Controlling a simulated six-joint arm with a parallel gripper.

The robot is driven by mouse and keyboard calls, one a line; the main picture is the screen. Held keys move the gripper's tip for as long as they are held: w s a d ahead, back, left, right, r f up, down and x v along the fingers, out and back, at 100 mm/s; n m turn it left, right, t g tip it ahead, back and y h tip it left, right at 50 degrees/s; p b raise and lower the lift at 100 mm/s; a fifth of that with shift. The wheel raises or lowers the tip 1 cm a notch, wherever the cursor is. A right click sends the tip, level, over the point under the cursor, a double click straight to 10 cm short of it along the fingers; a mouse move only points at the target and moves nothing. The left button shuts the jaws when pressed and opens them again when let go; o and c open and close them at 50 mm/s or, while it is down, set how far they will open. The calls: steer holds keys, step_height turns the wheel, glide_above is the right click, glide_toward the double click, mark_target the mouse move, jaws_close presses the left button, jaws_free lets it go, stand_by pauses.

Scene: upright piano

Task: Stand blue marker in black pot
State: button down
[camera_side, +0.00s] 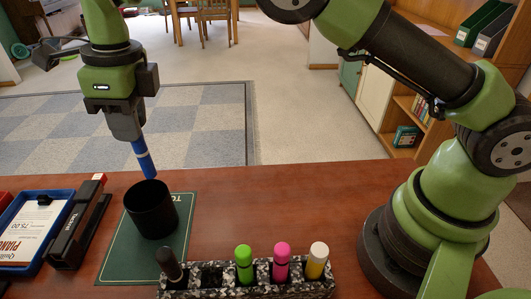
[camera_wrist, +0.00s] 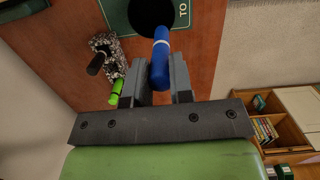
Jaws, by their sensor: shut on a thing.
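The blue marker (camera_side: 144,160) hangs tilted from my gripper (camera_side: 127,134), which is shut on its upper part. The marker's lower end is just above the rim of the black pot (camera_side: 152,210), close to its back edge. The pot stands upright on a green mat (camera_side: 118,262). In the wrist view the blue marker (camera_wrist: 160,60) sits between the two fingers of my gripper (camera_wrist: 164,82), and its far end reaches to the dark opening of the pot (camera_wrist: 152,14). Whether the tip is inside the rim is unclear.
A speckled holder (camera_side: 245,287) at the front holds black, green, pink and yellow-white markers, with one slot empty. A black stapler-like tool (camera_side: 80,222) and a blue tray (camera_side: 38,232) lie left of the mat. The table's right-middle is clear.

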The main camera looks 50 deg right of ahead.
steer(key=shift+a+f, duration=0.2)
steer(key=shift+f, duration=2.85)
steer(key=c, duration=0.9)
jaws_free()
steer(key=shift+r, duration=0.1)
steer(key=r, duration=0.9)
steer(key=shift+s+d, duration=0.4)
steer(key=shift+r, duration=0.4)
